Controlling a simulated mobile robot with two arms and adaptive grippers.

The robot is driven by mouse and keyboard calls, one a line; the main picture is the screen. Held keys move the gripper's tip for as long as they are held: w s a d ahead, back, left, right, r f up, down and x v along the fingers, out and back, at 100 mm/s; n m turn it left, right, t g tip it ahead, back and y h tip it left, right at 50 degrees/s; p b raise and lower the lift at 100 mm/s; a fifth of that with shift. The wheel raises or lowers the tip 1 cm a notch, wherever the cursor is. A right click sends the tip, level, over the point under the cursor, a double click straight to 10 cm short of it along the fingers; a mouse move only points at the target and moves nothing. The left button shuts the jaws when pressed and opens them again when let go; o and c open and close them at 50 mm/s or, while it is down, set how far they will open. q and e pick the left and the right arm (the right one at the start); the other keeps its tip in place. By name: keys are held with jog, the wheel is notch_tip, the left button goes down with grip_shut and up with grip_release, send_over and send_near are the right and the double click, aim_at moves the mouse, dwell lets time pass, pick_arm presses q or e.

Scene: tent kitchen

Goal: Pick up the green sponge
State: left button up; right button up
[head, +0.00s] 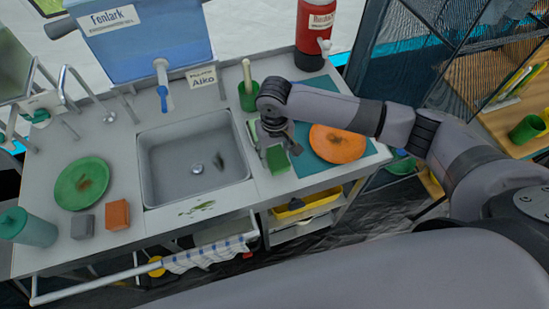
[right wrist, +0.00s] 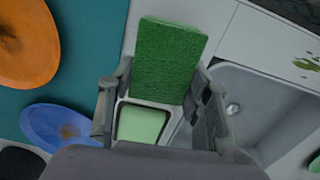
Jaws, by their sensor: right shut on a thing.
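The green sponge (head: 277,160) is at the right of the sink, below my right gripper (head: 271,145). In the right wrist view the sponge (right wrist: 168,58) is a textured green block between the two fingers of my right gripper (right wrist: 162,100). The gripper is shut on it, and part of the sponge sticks out past the fingertips. I cannot tell whether the sponge touches the counter. A pale green patch in a light frame shows behind the fingers; I cannot tell what it is. My left gripper is not in view.
The sink (head: 193,165) is left of the gripper. An orange plate (head: 338,143) lies on a teal mat (head: 309,161) to the right. A green cup (head: 247,97) stands behind. A green plate (head: 83,184), orange block (head: 117,214) and grey block (head: 82,226) are farther left.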

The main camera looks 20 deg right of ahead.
aim_at(274, 153)
notch_tip(274, 153, up, 16)
jog(key=b, duration=0.1)
jog(key=shift+b, duration=0.4)
jog(key=shift+r, duration=0.1)
jog(key=o, duration=0.3)
jog(key=c, duration=0.5)
dwell(0.6)
jog(key=shift+a, duration=0.1)
